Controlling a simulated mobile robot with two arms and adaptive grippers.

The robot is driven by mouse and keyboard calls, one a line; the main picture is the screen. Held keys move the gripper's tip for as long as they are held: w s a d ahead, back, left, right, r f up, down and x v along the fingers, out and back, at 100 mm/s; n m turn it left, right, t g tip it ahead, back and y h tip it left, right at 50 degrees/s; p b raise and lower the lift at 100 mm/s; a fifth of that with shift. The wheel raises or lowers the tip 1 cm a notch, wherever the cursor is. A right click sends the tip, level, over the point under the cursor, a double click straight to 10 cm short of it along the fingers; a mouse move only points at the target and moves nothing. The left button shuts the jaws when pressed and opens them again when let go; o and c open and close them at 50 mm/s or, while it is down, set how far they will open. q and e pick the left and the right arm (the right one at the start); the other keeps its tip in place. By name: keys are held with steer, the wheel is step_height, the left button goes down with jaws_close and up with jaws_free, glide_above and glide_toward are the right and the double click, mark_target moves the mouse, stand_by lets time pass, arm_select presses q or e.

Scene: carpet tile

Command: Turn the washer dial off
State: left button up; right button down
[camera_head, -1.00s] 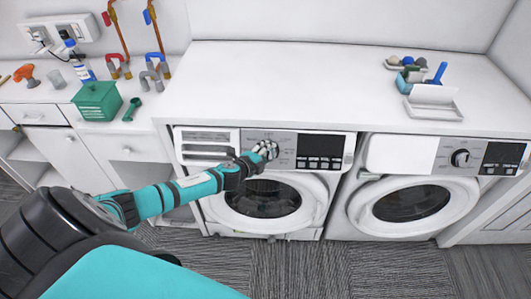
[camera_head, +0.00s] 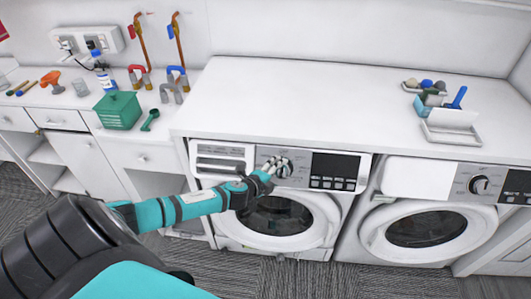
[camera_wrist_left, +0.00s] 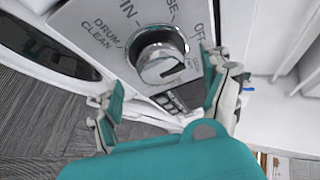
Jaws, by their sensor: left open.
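The left washer (camera_head: 350,205) is white, with a grey panel and a dark display. Its silver dial (camera_wrist_left: 160,58) fills the middle of the left wrist view, with a dark notch on its face. Labels around it include OFF and DRUM CLEAN. My left gripper (camera_head: 279,166) is at the dial and partly hides it in the head view. In the left wrist view its fingers are spread to either side of the dial, and I cannot tell whether they touch it. My right gripper is not in view.
A second washer (camera_head: 425,228) with its own dial (camera_head: 480,185) stands to the right. On the counter (camera_head: 300,95) are a tray (camera_head: 450,134) with a blue brush and, at the left, a green box (camera_head: 117,110) and pipes. The carpet (camera_head: 290,280) in front looks clear.

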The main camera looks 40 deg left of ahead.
arm_select(q)
steer(key=v, duration=0.9)
steer(key=shift+s, duration=0.25)
steer(key=shift+r, duration=0.1)
